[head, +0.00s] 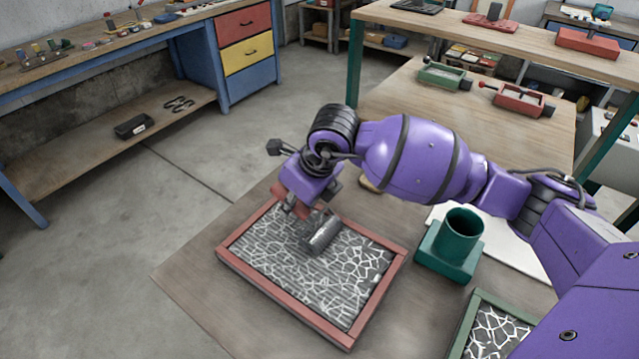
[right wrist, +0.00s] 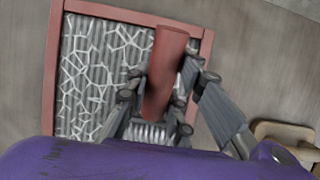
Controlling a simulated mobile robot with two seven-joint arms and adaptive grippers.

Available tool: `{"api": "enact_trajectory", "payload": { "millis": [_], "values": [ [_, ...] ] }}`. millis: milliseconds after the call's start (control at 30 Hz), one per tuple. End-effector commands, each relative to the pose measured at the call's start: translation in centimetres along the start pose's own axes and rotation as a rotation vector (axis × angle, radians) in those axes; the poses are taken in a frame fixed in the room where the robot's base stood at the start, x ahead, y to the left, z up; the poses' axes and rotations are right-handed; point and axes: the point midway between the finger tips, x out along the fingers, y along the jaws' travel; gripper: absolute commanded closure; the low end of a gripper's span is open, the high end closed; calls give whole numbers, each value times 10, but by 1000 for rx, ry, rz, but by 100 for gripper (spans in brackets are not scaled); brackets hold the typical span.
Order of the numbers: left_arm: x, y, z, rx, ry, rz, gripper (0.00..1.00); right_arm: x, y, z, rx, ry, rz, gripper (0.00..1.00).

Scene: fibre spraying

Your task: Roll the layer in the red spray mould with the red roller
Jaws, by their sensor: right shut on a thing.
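The red spray mould (head: 334,334) lies on the table in the head view, a shallow red frame with a white web-like fibre layer over a dark ribbed bed. Its red rim also shows in the right wrist view (right wrist: 50,88). My right gripper (head: 308,208) is over the mould's far part, shut on the red handle of the red roller (right wrist: 166,75). The roller's grey ribbed drum (head: 322,236) is at the layer's surface; whether it touches cannot be told for certain. The fingers sit on both sides of the handle in the wrist view (right wrist: 158,98). My left gripper is out of view.
A green holder with a round cup (head: 450,245) stands right of the mould. A green mould (head: 480,335) with fibre web is at the lower right. A tan object (head: 371,184) lies behind my right gripper. The table left of the red mould is bare.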

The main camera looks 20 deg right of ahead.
Motion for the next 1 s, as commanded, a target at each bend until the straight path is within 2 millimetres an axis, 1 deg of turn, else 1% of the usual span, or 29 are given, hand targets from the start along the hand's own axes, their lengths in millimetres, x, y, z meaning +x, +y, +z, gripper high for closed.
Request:
{"api": "enact_trajectory", "payload": {
  "millis": [33,133,400,667,1000],
  "values": [
    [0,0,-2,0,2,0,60,-3,0,2,-2,-5,-2,100],
    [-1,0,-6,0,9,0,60,-6,-1,-4,-2,-6,-4,100],
    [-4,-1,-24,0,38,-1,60,-16,-1,-28,-2,-7,-5,100],
    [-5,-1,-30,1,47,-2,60,-18,-1,-38,-1,-5,-3,100],
    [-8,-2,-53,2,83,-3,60,-29,-1,-67,-1,-3,-4,100]
  ]
}}
